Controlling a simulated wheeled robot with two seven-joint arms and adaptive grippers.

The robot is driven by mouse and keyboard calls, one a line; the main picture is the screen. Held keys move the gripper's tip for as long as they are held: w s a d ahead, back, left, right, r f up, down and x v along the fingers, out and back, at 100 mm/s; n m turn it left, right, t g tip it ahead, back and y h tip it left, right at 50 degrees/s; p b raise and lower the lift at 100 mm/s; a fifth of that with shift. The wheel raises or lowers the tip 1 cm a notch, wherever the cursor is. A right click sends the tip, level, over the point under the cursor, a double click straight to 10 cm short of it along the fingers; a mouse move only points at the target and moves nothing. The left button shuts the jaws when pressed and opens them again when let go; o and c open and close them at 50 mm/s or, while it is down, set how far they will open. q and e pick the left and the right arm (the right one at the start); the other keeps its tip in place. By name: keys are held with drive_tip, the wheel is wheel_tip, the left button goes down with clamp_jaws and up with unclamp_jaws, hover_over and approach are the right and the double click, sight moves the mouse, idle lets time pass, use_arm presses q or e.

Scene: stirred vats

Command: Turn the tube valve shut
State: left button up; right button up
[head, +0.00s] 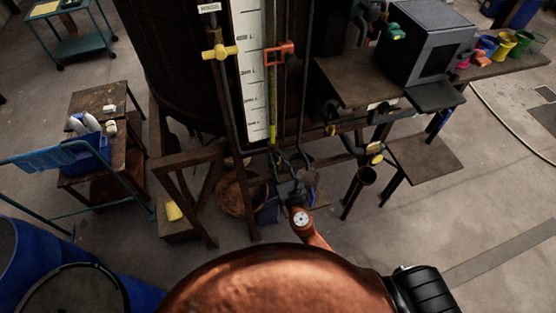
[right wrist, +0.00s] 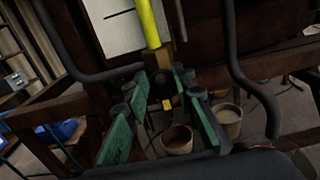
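A yellow level tube (head: 272,100) stands beside a white scale board (head: 252,70) on the dark vat. A yellow valve handle (head: 220,52) sits on the pipe left of the board. My right gripper (head: 284,162) is below the tube's lower end, with no visible object between its fingers. In the right wrist view, the right gripper (right wrist: 165,120) has its green fingers spread apart, and the yellow tube (right wrist: 148,25) ends in a brownish fitting (right wrist: 158,56) beyond them. I cannot tell which part is the tube valve or whether the fingers touch anything. My left gripper is not seen.
An orange clamp-like part (head: 279,53) is around the tube's upper stretch. Dark pipes run close on both sides of the right gripper. A wooden frame (head: 185,160) stands to the left and a bench with a grey box (head: 425,42) to the right. Buckets (right wrist: 228,120) stand below.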

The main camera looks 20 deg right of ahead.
clamp_jaws()
drive_tip(key=shift+m, duration=0.3)
drive_tip(key=m+b, duration=0.2)
drive_tip(key=m, duration=0.3)
drive_tip(key=d+f+m+b, duration=0.1)
drive_tip(key=m+b, duration=0.2)
drive_tip(key=m, duration=0.3)
drive_tip(key=d+f+m+b, duration=0.1)
drive_tip(key=m+b, duration=0.1)
drive_tip(key=m, duration=0.4)
idle(0.4)
drive_tip(key=shift+m, duration=0.3)
drive_tip(key=shift+o, duration=1)
unclamp_jaws()
